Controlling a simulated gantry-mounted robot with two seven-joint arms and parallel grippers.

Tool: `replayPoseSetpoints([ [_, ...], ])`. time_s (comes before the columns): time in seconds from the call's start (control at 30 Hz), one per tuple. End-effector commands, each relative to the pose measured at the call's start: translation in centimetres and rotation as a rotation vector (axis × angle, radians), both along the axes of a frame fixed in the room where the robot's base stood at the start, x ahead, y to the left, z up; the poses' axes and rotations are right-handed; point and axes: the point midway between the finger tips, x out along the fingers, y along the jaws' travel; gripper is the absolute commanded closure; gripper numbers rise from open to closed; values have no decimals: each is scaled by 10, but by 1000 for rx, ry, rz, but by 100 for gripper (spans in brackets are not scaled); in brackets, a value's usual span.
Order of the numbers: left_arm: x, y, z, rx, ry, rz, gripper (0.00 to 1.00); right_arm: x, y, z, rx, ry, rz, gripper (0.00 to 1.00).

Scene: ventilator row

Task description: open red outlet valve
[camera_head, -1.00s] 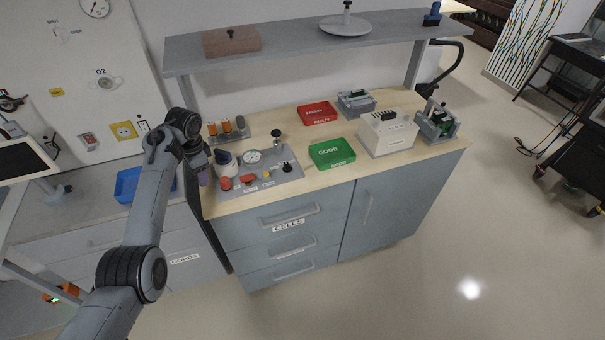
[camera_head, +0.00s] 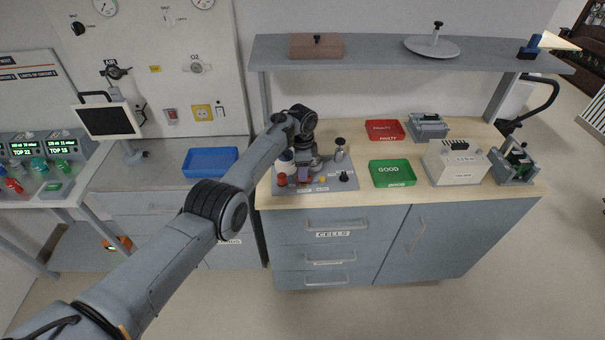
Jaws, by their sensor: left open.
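A grey test plate (camera_head: 338,184) lies on the left front of the wooden bench top, with small parts and labels on it. A round red knob (camera_head: 282,179) stands at its left front. A second small red part shows just right of it, mostly hidden behind my gripper; I cannot read which of the two is marked as the outlet. My left gripper (camera_head: 304,176) points down over the plate, close to the red parts, and is open. Whether it touches either is hidden. The gauge on the plate is covered by my arm. My right gripper is out of view.
A black knob (camera_head: 343,176) and a silver-and-black fitting (camera_head: 340,149) stand right of the gripper. Further right are a green GOOD tray (camera_head: 392,184), a red FAULTY tray (camera_head: 385,130) and a white box (camera_head: 456,163). A grey shelf (camera_head: 375,52) hangs overhead.

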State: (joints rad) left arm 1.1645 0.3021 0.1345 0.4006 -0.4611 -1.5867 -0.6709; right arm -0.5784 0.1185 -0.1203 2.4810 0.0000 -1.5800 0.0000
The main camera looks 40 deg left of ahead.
Motion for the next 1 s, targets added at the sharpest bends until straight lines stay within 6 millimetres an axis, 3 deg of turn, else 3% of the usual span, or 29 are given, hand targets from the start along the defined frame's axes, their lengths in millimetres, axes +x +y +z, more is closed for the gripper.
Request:
replayPoseSetpoints([
  [0.2, 0, 0, -20, -1, 1, 1, 57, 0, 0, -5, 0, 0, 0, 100],
  [0.57, 0, 0, -23, 0, -1, 1, 57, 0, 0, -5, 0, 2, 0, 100],
  [0.87, 0, 0, -23, 0, -1, 1, 100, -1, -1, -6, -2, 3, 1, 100],
  [1.0, 0, 0, -23, 0, -1, 2, 100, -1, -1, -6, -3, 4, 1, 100],
])
